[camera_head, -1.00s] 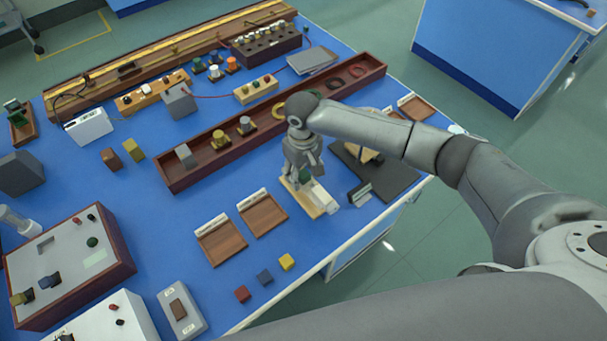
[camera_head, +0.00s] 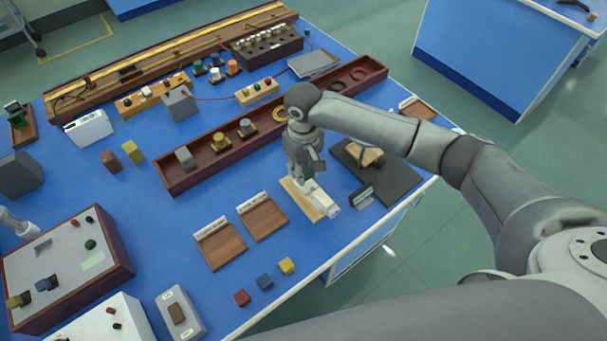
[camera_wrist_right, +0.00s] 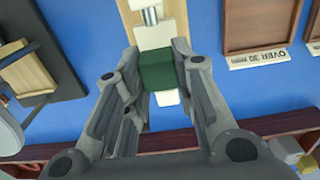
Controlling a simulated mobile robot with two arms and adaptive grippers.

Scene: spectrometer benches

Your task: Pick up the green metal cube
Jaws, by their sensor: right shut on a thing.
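The green metal cube (camera_wrist_right: 161,71) sits between the two fingertips of my right gripper (camera_wrist_right: 160,78) in the right wrist view. The fingers are shut on its sides. In the head view my right gripper (camera_head: 302,176) points down over a wooden board with a white device (camera_head: 313,196), near the table's front edge. The cube is hidden there by the fingers. White parts of the device show on both sides of the cube in the wrist view; I cannot tell whether the cube touches it.
Two wooden trays (camera_head: 222,247) with labels lie left of the board. A dark pad (camera_head: 395,181) is at the right. A long wooden trough (camera_head: 205,166) runs behind the gripper.

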